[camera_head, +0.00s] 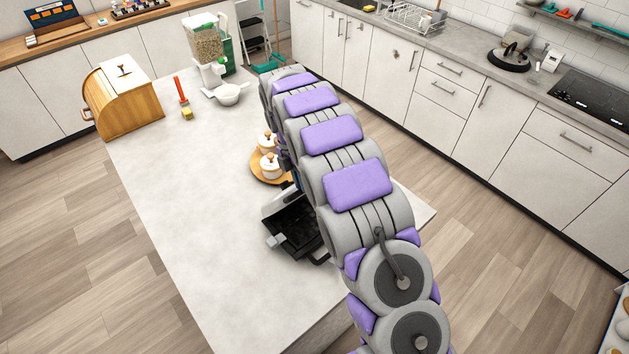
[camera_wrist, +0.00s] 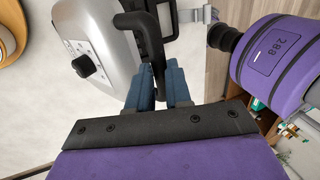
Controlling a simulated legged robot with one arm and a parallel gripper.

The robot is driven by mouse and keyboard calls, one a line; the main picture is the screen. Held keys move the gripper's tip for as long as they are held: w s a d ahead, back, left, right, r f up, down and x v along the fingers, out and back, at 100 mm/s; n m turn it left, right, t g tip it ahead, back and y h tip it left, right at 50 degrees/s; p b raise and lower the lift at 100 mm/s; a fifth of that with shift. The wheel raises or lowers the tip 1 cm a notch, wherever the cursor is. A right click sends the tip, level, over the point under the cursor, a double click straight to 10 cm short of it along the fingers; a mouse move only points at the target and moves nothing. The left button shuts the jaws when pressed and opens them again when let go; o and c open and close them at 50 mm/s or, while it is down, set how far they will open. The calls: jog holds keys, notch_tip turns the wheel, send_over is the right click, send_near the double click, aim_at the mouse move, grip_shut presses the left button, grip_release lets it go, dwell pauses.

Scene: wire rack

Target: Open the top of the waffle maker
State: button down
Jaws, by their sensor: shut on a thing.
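The waffle maker (camera_head: 292,228) stands on the pale island counter, partly hidden behind my arm. Its black, tray-like inner surface shows in the head view, with a silver-grey part at its upper left. How far the top stands open cannot be told. In the wrist view its silver body (camera_wrist: 105,25) fills the upper left, with a black knob (camera_wrist: 84,66) on it. My gripper (camera_wrist: 160,76) has blue fingers closed around the black handle (camera_wrist: 150,40) of the waffle maker. The gripper is hidden behind my arm in the head view.
White lidded pots (camera_head: 269,167) on a round wooden board stand just behind the waffle maker. A wooden bread box (camera_head: 122,100), a red-handled brush (camera_head: 183,98) and a cereal dispenser (camera_head: 207,55) are farther back. The island's left middle (camera_head: 190,180) is clear.

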jog(key=shift+s+d+r, duration=0.1)
jog(key=shift+d+r, duration=0.05)
jog(key=shift+d, duration=0.4)
jog(key=shift+s+d+r, duration=0.1)
jog(key=shift+d+r, duration=0.05)
jog(key=shift+d, duration=0.4)
jog(key=shift+s+r, duration=0.1)
jog(key=shift+a+f, duration=0.2)
jog(key=shift+a, duration=1.05)
jog(key=shift+d, duration=0.45)
jog(key=c, duration=1.3)
grip_release()
jog(key=shift+c, duration=0.2)
jog(key=shift+r, duration=0.1)
